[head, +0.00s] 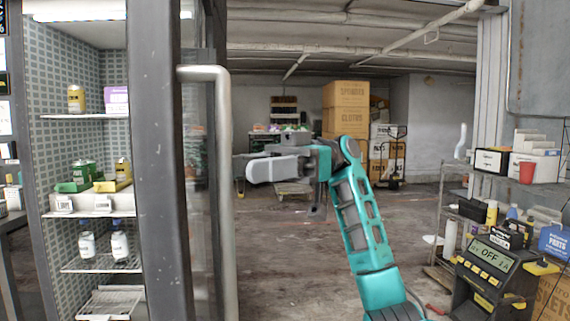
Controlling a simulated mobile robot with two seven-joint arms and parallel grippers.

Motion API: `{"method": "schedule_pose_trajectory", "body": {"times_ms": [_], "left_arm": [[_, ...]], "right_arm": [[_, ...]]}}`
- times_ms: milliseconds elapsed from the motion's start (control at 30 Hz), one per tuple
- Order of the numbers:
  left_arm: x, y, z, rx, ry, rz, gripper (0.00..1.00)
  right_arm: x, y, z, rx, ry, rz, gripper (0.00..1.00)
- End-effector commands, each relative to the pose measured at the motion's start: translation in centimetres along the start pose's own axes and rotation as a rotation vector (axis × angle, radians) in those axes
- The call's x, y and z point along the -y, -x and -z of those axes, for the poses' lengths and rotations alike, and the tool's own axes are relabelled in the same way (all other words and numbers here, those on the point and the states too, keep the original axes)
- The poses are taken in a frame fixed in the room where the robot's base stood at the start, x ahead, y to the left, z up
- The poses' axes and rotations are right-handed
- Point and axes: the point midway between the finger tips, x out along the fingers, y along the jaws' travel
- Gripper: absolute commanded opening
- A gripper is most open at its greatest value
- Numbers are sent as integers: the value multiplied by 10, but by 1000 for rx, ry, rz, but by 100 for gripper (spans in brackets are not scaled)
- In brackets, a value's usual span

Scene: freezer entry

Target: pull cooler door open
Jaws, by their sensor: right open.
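The cooler door (158,180) has a thick dark frame and stands nearly edge-on in the left part of the head view. It stands swung out from the cooler, whose shelves show uncovered to its left. A pale vertical bar handle (226,200) is on the door's right-hand face, bent in at the top. My right gripper (243,170) is open, just right of the handle, with its fingers pointing left at it. No part of the handle shows between the fingers, and I cannot tell whether they touch it. My left gripper is not in view.
The cooler's shelves hold bottles, green and yellow items (92,178) and white jars (119,240). Stacked cardboard boxes (346,108) stand at the back. The middle floor (285,250) is mostly clear.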

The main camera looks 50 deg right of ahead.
Motion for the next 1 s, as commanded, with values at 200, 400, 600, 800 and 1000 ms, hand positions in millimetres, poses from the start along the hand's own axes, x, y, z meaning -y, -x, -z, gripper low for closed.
{"method": "schedule_pose_trajectory", "body": {"times_ms": [200, 400, 600, 800, 1000], "left_arm": [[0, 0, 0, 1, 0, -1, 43], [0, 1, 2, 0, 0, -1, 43], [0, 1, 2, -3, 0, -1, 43], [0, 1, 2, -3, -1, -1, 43], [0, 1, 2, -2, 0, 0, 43]], "right_arm": [[0, 50, 1, -2, 1, -3, 44], [0, 75, 1, -1, 1, -1, 44], [0, 84, 0, 0, 1, 0, 44], [0, 83, 0, 0, 1, 0, 44], [0, 83, 0, 0, 1, 0, 44]]}}
